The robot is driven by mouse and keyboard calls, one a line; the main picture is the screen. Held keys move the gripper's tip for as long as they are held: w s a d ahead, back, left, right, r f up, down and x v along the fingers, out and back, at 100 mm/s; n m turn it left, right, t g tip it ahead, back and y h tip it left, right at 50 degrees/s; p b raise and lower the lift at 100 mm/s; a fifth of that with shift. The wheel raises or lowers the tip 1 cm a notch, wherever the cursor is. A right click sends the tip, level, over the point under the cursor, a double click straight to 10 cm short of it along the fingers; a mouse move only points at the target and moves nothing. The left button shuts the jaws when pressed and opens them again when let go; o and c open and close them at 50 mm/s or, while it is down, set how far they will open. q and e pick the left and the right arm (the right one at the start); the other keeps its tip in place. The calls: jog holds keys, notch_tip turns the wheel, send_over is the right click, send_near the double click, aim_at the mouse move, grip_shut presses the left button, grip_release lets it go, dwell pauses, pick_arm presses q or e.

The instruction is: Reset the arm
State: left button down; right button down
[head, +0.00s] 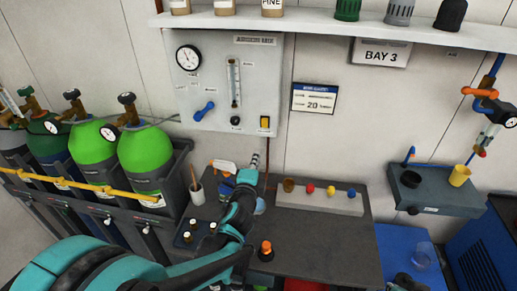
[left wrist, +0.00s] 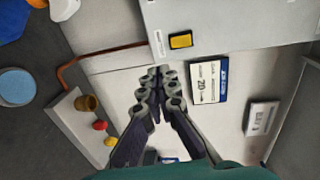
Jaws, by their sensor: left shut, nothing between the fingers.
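My left arm reaches in from the lower left in the head view. Its gripper (head: 255,160) points up and away over the back of the dark bench (head: 315,233), in front of the wall below the grey gas panel (head: 263,85). In the left wrist view the gripper (left wrist: 158,78) has its fingers together with nothing between them. It appears clear of the objects around it. My right gripper cannot be made out in either view.
Green gas cylinders (head: 145,152) stand at left behind a yellow rail (head: 82,188). A pale block with coloured knobs (head: 318,198) lies on the bench, right of my gripper. An orange-topped item (head: 266,250) stands near the forearm. A shelf (head: 340,27) runs above.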

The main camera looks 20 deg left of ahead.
pick_arm(q)
jog(key=shift+f, duration=0.15)
jog(key=shift+s, duration=0.15)
jog(key=s+d+f+n+g+h+b, duration=0.1)
jog(key=s+d+f+n+g, duration=0.2)
jog(key=s+f+n, duration=0.1)
jog(key=s+d+f+n+g+h+b, duration=0.1)
jog(key=s+d+f+n+g+b, duration=0.1)
jog(key=s+n, duration=0.4)
jog(key=s+d+f+n+g+h+b, duration=0.1)
jog(key=s+d+f+n+g, duration=0.2)
jog(key=s, duration=0.7)
notch_tip(320, 180, down, 3)
jog(key=shift+s+d+r+n+g+h, duration=0.1)
jog(key=shift+s+d+n+g+h, duration=0.25)
jog(key=shift+n, duration=0.85)
jog(key=shift+w, duration=0.1)
